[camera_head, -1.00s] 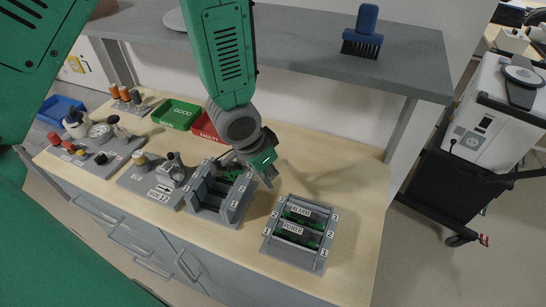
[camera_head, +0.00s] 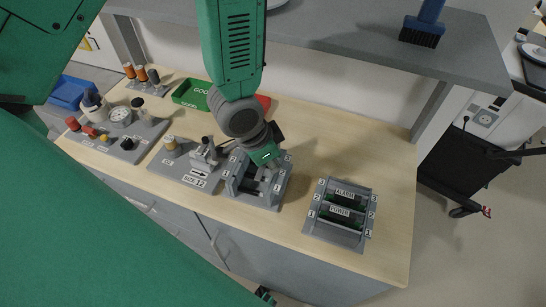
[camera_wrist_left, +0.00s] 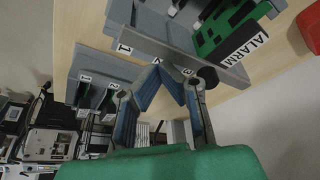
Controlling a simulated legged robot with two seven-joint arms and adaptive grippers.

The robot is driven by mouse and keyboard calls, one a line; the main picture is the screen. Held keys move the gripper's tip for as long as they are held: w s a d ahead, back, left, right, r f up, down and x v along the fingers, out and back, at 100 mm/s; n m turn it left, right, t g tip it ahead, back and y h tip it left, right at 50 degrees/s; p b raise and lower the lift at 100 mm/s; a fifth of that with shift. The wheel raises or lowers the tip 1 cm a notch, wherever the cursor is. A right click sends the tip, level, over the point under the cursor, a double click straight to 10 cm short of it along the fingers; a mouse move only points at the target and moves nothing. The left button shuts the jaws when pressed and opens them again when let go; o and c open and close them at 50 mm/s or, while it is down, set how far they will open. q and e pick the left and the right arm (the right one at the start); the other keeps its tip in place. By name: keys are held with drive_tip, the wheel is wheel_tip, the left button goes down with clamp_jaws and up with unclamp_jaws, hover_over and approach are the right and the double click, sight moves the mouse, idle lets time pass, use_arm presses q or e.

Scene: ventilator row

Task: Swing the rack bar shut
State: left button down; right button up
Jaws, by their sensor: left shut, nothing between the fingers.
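A grey card rack (camera_head: 241,193) with number labels stands on the bench in the head view. In the left wrist view its grey bar (camera_wrist_left: 178,56), with labels 1 and 3 and a dark knob (camera_wrist_left: 208,76), runs across the front of a green card marked ALARM (camera_wrist_left: 240,50). My left gripper (camera_head: 274,168) is at the back right of this rack and hides part of it. In the left wrist view its blue-padded fingers (camera_wrist_left: 168,77) are shut and empty, close under the bar; whether they touch it I cannot tell. My right gripper is not in view.
A second rack (camera_head: 340,235) with ALARM and POWER cards stands to the right. A size 12 fixture (camera_head: 190,172) is close on the left. Green (camera_head: 190,94) and red (camera_head: 263,101) bins are behind. A shelf (camera_head: 340,42) overhangs the back. Bare bench lies between the racks.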

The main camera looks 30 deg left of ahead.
use_arm(q)
drive_tip(key=shift+s+d+r, duration=0.1)
drive_tip(key=shift+s, duration=0.05)
drive_tip(key=shift+a, duration=0.55)
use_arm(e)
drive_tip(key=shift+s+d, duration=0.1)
use_arm(q)
drive_tip(key=shift+d, duration=0.1)
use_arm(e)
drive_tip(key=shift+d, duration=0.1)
